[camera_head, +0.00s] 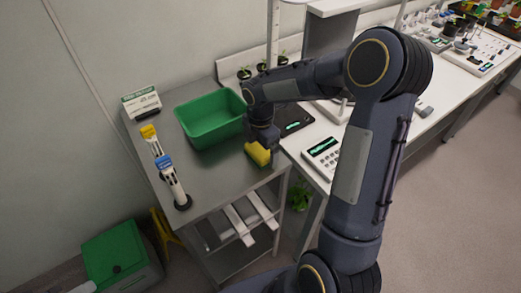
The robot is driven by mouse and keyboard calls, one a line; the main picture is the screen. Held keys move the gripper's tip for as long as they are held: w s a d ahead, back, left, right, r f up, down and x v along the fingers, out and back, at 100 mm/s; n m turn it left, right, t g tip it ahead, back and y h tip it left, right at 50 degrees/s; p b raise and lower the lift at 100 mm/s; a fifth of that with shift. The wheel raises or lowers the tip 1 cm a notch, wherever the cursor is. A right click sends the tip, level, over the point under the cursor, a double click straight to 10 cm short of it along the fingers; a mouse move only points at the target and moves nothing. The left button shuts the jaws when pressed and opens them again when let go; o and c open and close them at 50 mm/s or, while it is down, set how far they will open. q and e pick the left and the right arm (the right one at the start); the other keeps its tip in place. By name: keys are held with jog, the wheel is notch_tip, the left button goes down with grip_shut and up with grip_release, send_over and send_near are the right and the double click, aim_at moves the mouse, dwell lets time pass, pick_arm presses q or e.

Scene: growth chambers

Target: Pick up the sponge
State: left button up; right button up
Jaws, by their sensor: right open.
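The yellow sponge (257,154) is on the metal table, near its right edge. My right gripper (262,145) is right over the sponge, pointing down, with its fingers at or around the sponge's top. The fingers are small and dark here, and I cannot tell whether they touch the sponge. The upper part of the sponge is partly hidden by the gripper. My left gripper is not in view.
A green tub (211,119) stands left of the gripper on the metal table (222,178). Pipettes on a stand (171,180) and a box (142,103) are at the left. A white bench (313,134) with a keypad device (322,154) adjoins at right.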

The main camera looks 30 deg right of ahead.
aim_at(261, 147)
jog(key=shift+f, duration=0.25)
jog(key=c, duration=0.9)
jog(key=shift+r, duration=0.1)
jog(key=shift+r, duration=0.5)
notch_tip(261, 147, up, 2)
jog(key=shift+r, duration=0.2)
jog(key=s+a+r, duration=0.1)
jog(key=s+r, duration=0.2)
jog(key=s, duration=0.1)
jog(key=s+r+b, duration=0.1)
jog(key=s+r, duration=0.2)
jog(key=s, duration=0.2)
jog(key=s+a+r+b, duration=0.1)
jog(key=s+r, duration=0.2)
jog(key=s, duration=0.2)
jog(key=shift+a+r, duration=0.25)
jog(key=shift+a, duration=0.05)
